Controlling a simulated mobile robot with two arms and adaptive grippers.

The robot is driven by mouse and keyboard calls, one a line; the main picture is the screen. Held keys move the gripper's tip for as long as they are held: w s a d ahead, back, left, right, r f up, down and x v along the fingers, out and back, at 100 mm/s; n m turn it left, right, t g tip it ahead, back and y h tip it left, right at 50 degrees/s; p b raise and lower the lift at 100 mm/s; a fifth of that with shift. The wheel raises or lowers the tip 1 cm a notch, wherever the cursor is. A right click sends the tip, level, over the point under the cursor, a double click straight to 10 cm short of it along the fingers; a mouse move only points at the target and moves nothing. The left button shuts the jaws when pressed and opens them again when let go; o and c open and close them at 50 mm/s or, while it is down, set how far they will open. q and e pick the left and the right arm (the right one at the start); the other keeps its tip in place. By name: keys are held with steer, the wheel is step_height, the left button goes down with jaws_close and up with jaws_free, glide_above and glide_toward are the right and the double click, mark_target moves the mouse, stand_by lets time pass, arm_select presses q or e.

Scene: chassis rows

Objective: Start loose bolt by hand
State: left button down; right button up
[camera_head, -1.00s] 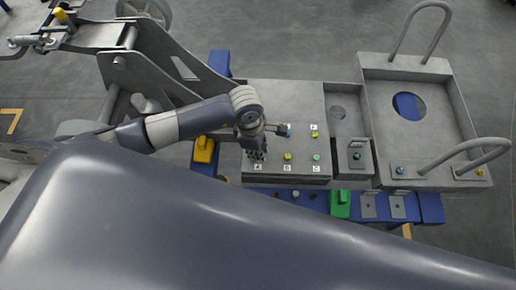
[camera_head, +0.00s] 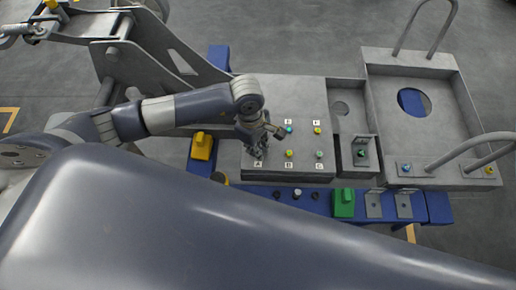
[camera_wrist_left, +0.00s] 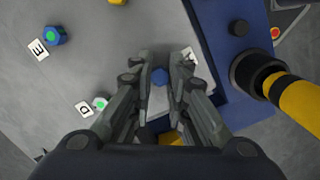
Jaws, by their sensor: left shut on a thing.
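My left gripper (camera_head: 258,152) is low over the left part of a grey plate (camera_head: 268,100), beside the label A (camera_head: 257,162). In the left wrist view its fingers (camera_wrist_left: 161,62) are shut on a blue bolt (camera_wrist_left: 160,77), which shows between the fingertips. Whether the bolt touches the plate is unclear. A label (camera_wrist_left: 190,56) beside the right finger is partly hidden. Other bolts sit on the plate by their labels: a yellow one (camera_head: 289,153) by B, a pale one (camera_head: 319,154) by C, and a yellow one (camera_head: 317,130) by F. My right gripper is out of view.
A grey tray with hoop handles (camera_head: 425,58) stands at the right. A bracket (camera_head: 361,154) sits beside the plate. A yellow block (camera_head: 201,147) and a green block (camera_head: 344,203) are on the blue frame (camera_head: 436,207). Grey linkage (camera_head: 160,58) rises at the upper left.

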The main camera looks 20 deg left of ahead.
arm_select(q)
steer(key=shift+m, duration=0.6)
steer(key=shift+f+m+b, duration=0.2)
steer(key=shift+m+b, duration=1)
steer(key=shift+b, duration=0.25)
steer(key=shift+m+g+b, duration=0.3)
steer(key=shift+m+b, duration=0.7)
steer(key=shift+m, duration=0.1)
steer(key=shift+r+m, duration=0.15)
steer(key=shift+m, duration=0.15)
